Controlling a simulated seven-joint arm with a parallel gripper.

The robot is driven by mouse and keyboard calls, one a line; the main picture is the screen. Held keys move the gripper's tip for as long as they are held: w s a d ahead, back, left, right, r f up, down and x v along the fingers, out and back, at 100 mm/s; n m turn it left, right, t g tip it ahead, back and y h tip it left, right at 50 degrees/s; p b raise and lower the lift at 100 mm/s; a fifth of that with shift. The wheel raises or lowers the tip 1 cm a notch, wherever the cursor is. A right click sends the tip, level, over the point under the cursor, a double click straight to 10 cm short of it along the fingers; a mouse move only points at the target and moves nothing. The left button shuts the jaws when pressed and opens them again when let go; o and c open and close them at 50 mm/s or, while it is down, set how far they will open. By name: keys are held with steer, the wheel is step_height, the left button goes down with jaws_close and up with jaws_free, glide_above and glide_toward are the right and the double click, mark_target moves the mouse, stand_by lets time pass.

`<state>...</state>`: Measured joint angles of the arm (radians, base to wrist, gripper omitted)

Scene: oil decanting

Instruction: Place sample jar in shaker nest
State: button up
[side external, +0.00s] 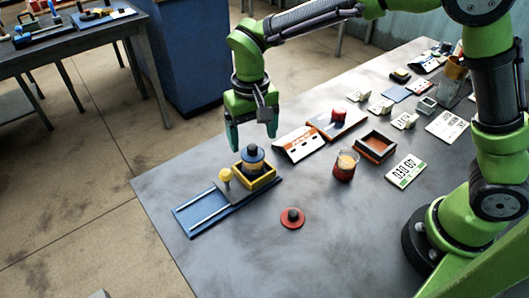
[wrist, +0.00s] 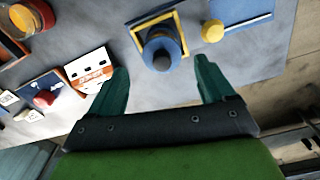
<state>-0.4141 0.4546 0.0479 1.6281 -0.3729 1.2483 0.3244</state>
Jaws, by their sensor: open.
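A sample jar with a dark blue knobbed lid (side external: 253,155) and amber contents stands upright inside a yellow square frame, the shaker nest (side external: 262,184). The nest sits on a blue base (side external: 190,222) with pale rails. My gripper (side external: 253,142) is above and behind the jar, open and empty. In the wrist view the jar (wrist: 161,50) stands within the yellow frame (wrist: 136,38), beyond the gap between my teal fingers (wrist: 161,84). The fingers do not touch it. How deep the jar sits is partly hidden by the nest walls.
A yellow knob (side external: 224,175) stands beside the nest. A red lid (side external: 292,218) lies on the grey table. A glass of orange-red liquid (side external: 345,165), a red-brown tray (side external: 375,147) and a display card (side external: 404,171) are to the right. The table's front is clear.

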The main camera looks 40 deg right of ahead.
step_height(320, 180, up, 5)
steer(key=shift+f, duration=0.15)
steer(key=s+d+r+t+y, duration=0.2)
steer(key=s+d+r+t, duration=0.1)
steer(key=s+d+r, duration=0.6)
steer(key=s+d+f+m+t, duration=0.1)
steer(key=s+d+t, duration=0.3)
steer(key=s+d, duration=0.3)
steer(key=shift+s+f+m, duration=0.25)
steer(key=shift+f+m, duration=0.15)
